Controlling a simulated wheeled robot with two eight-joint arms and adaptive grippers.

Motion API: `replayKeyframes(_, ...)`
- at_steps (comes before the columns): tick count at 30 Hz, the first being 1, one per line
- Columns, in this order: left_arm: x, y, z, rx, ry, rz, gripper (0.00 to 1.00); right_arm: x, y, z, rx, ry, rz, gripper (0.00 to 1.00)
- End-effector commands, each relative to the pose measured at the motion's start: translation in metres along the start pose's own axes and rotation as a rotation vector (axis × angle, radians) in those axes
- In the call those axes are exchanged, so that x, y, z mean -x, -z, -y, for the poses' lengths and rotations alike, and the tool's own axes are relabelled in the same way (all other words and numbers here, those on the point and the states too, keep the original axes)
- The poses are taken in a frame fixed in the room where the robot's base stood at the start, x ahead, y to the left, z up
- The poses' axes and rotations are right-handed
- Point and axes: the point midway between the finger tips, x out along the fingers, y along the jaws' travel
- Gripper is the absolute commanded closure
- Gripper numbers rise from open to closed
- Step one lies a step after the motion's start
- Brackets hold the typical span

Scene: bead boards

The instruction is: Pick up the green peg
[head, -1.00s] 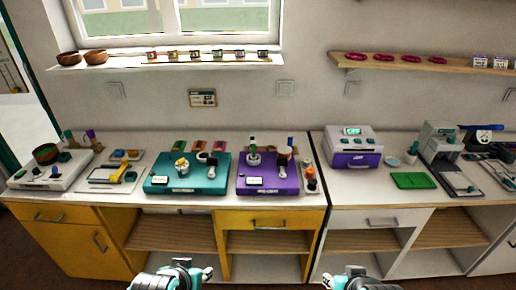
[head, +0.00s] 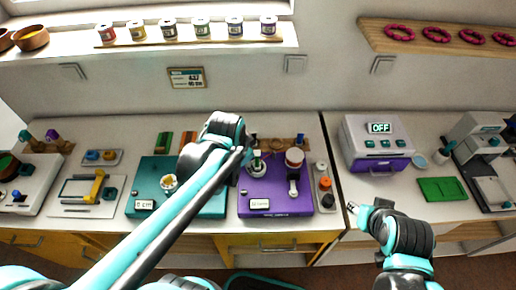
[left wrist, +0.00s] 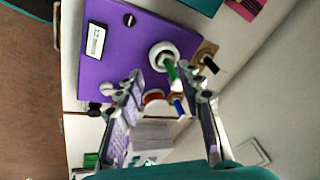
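The green peg (head: 257,158) stands in a white round holder (head: 258,170) on the purple board (head: 280,207). In the left wrist view the green peg (left wrist: 170,70) leans out of the white holder (left wrist: 161,50) toward the camera. My left gripper (head: 244,164) is over the left part of the purple board, close beside the peg. In the left wrist view my left gripper (left wrist: 169,78) is open, and the peg appears between its fingertips, with no clear contact. My right gripper (head: 356,209) is at the counter's front edge, right of the purple board; its fingers are too small to judge.
A white-and-red cylinder (head: 294,160) stands right of the peg, and a blue peg (left wrist: 179,106) shows near it. The teal board (head: 205,206) lies to the left under my left arm. A tray with knobs (head: 325,184) and a purple-fronted machine (head: 376,145) are to the right.

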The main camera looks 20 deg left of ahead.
Motion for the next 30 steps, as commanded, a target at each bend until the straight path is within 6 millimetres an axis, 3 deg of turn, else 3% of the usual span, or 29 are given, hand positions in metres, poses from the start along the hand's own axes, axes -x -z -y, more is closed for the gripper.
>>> replayKeyframes(1,0.009,0.015,0.009,-0.070,-0.020,0.022,0.63,0.018,0.013,0.000,0.000,0.000,0.000,0.60)
replayKeyframes(6,0.001,0.044,0.023,-0.338,-0.102,0.092,0.63,0.050,0.036,0.000,0.000,0.000,0.000,0.60)
replayKeyframes(15,-0.031,0.072,0.032,-0.736,-0.259,0.159,0.63,0.095,0.068,0.000,0.000,0.000,0.000,0.60)
replayKeyframes(21,-0.047,0.074,0.030,-0.855,-0.313,0.169,0.63,0.105,0.075,0.000,0.000,0.000,0.000,0.60)
replayKeyframes(30,-0.079,0.063,0.025,-0.872,-0.320,0.170,0.63,0.100,0.071,0.000,0.000,0.000,0.000,0.60)
